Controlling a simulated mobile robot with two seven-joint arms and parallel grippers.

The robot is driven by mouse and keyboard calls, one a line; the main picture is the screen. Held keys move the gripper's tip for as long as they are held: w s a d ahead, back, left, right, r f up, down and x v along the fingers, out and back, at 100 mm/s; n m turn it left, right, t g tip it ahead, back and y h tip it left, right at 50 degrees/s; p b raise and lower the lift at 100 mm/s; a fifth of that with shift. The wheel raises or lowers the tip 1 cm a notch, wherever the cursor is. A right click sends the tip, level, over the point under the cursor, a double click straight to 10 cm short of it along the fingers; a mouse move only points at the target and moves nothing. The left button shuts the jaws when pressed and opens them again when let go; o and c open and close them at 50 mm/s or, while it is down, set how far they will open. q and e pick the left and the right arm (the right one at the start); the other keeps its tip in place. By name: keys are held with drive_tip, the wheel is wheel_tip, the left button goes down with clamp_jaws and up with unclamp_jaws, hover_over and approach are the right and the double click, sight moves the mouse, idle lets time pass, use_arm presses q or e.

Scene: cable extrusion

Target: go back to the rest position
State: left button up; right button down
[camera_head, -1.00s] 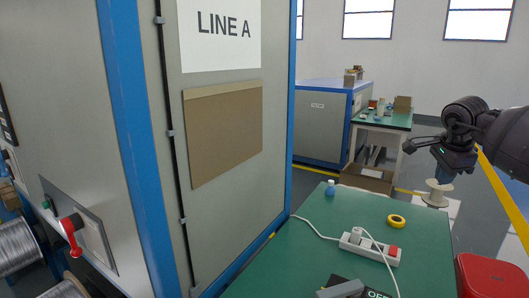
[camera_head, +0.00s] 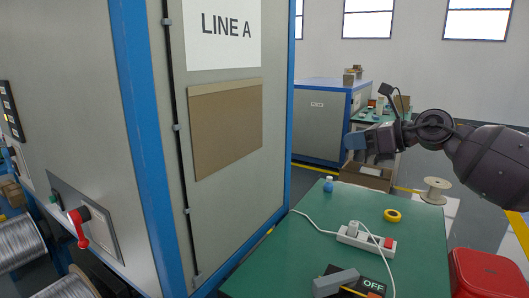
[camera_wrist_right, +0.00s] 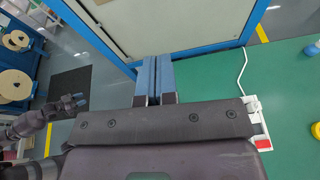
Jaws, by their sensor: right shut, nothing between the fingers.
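A dark arm with small blue fingertips, my left gripper (camera_wrist_right: 79,100), shows at the left of the right wrist view. It is too small to tell if it is open. The left gripper does not show in the head view.
The grey cabinet (camera_head: 235,205) with blue edges stands left of the green table (camera_head: 290,250). On the table are a blue bottle (camera_head: 328,186), yellow tape (camera_head: 392,215), a power strip (camera_head: 366,239) and an OFF sign (camera_head: 372,285). A red case (camera_head: 487,272) is at right.

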drive_tip(key=s+a+f+m+t+y, duration=0.35)
drive_tip(key=a+f+m+t, duration=0.2)
drive_tip(key=m, duration=0.75)
drive_tip(key=s+d+f+m+h, duration=0.3)
drive_tip(key=s+f+m, duration=0.3)
drive_tip(key=f+m, duration=0.3)
drive_tip(key=s+d+f+m+t+h+b, duration=0.1)
drive_tip(key=s+d+f+m+h, duration=0.2)
drive_tip(key=f+m, duration=0.7)
drive_tip(key=s+d+f+m+h, duration=0.3)
drive_tip(key=s+f+m+h, duration=0.4)
drive_tip(key=f, duration=0.7)
drive_tip(key=shift+s+f+m+t, duration=0.15)
drive_tip(key=shift+s+m, duration=0.45)
drive_tip(key=shift+s+f+m+t, duration=0.1)
drive_tip(key=shift+s+m, duration=0.45)
drive_tip(key=shift+m, duration=0.05)
drive_tip(key=s+d+f+m+g+h, duration=0.1)
drive_tip(key=s+f+m+g, duration=0.1)
drive_tip(key=s+f, duration=0.4)
drive_tip(key=s+d+f+m+g+h, duration=0.1)
drive_tip(key=s+f, duration=0.5)
drive_tip(key=s, duration=0.6)
drive_tip(key=shift+d+m+g+b, duration=0.4)
drive_tip(key=shift+d+m, duration=0.1)
drive_tip(key=shift+d, duration=0.15)
drive_tip(key=shift+h, duration=0.25)
